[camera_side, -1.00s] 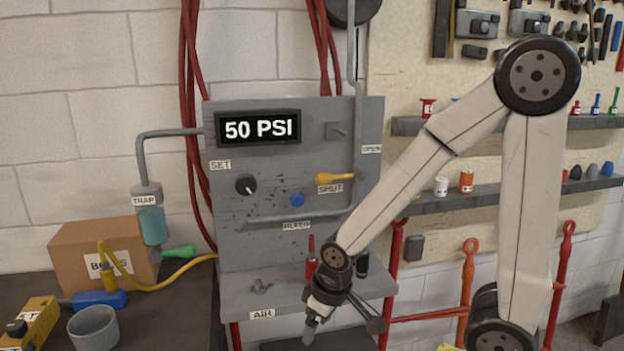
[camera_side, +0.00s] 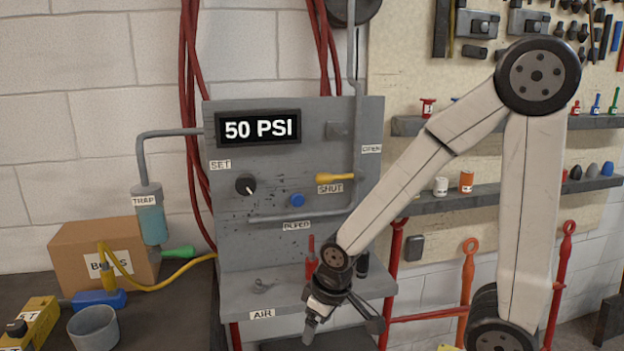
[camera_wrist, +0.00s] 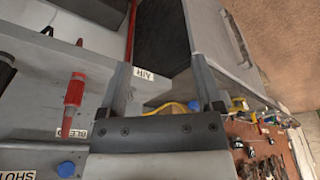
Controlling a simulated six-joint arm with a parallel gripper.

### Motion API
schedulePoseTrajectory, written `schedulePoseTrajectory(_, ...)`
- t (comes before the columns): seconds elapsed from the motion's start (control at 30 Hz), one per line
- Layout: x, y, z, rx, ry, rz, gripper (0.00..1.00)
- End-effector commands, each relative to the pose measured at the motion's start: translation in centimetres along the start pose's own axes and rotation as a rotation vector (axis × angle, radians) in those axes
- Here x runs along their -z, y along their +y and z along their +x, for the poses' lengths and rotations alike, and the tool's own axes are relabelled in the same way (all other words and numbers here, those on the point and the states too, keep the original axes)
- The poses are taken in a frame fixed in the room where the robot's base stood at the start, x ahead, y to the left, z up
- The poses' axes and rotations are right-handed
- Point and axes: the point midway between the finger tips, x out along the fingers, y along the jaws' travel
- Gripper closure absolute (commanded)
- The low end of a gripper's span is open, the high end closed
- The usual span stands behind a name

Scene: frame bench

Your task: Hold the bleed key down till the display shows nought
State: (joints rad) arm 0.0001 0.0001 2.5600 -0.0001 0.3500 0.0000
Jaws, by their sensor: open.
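The bleed key is a round blue button (camera_side: 297,200) on the grey panel (camera_side: 270,240), above the BLEED label (camera_side: 296,226). It also shows at the bottom left of the wrist view (camera_wrist: 66,169). Nothing touches it. The display (camera_side: 258,128) reads 50 PSI. My gripper (camera_side: 310,328) is low in front of the panel's shelf, well below the key and apart from it. In the wrist view, its two fingers (camera_wrist: 162,88) stand wide apart with nothing held between them.
A yellow SHUT lever (camera_side: 335,178) and a black SET knob (camera_side: 246,184) flank the key. A red-handled tool (camera_side: 311,258) stands on the shelf beside my wrist. A yellow hose (camera_side: 185,270) and a box (camera_side: 90,253) are at the left.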

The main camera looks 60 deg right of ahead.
Motion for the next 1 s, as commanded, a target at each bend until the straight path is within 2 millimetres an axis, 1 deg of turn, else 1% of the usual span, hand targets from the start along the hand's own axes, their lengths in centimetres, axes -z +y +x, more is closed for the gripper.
schedulePoseTrajectory(0.03, 0.0, 0.0, 0.0, 0.0, 0.0, 0.0, 0.19)
schedulePoseTrajectory(0.07, 0.0, 0.0, 0.0, 0.0, 0.0, 0.0, 0.28)
schedulePoseTrajectory(0.1, 0.0, 0.0, 0.0, 0.0, 0.001, -0.001, 0.41)
schedulePoseTrajectory(0.17, 0.1, 0.1, 0.0, -0.001, 0.004, -0.003, 0.6)
schedulePoseTrajectory(0.2, 0.2, 0.2, 0.0, -0.003, 0.009, -0.007, 0.73)
schedulePoseTrajectory(0.3, 0.5, 0.6, 0.1, -0.01, 0.027, -0.022, 1.0)
schedulePoseTrajectory(0.47, 1.7, 2.1, 0.4, -0.037, 0.09, -0.081, 1.0)
schedulePoseTrajectory(0.57, 2.7, 3.5, 0.6, -0.065, 0.147, -0.138, 1.0)
schedulePoseTrajectory(0.8, 5.5, 7.4, 0.6, -0.163, 0.312, -0.324, 1.0)
schedulePoseTrajectory(1.0, 7.4, 10.5, 0.2, -0.261, 0.44, -0.492, 1.0)
